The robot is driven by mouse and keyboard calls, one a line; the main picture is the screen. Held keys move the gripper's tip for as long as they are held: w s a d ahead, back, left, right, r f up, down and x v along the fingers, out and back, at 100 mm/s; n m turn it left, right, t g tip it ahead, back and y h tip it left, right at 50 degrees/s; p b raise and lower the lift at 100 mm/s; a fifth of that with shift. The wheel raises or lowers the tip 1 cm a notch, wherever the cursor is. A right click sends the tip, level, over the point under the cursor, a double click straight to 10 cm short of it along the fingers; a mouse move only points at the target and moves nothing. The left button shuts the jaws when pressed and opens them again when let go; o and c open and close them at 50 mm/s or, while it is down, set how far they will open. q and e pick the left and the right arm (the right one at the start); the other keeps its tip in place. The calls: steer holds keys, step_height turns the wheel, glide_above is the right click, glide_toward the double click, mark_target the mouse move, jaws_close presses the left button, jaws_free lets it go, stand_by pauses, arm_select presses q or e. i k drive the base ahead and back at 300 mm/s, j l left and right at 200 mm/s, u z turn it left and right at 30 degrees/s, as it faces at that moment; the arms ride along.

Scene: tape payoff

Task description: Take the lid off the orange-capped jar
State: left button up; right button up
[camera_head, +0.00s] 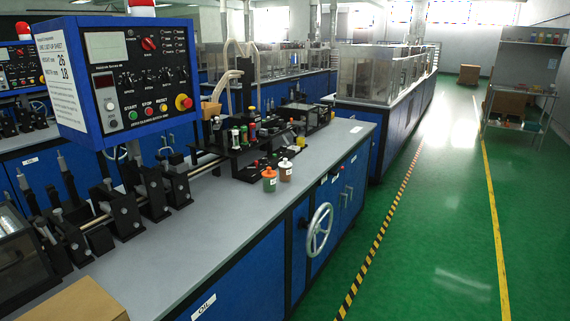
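Two small jars stand upright side by side on the grey top of the long blue bench, near its front edge. The left jar (269,182) has a greenish body and an orange cap on top. Neither of my grippers shows in the head view.
Black tape-machine fixtures (240,140) stand just behind the jars. A blue control box (115,75) rises at the left. A cardboard box (75,302) sits at the front left. A handwheel (319,229) sticks out from the bench front.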

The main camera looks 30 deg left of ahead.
mark_target(269, 173)
steer(key=i+l+u, duration=0.1)
steer(key=i+u, duration=0.4)
steer(key=i+l+u, duration=0.2)
steer(key=i+u, duration=0.25)
steer(key=i+l+u, duration=0.25)
steer(key=l+u, duration=0.25)
steer(key=i+l+u, duration=0.25)
steer(key=u, duration=0.2)
steer(key=l, duration=0.1)
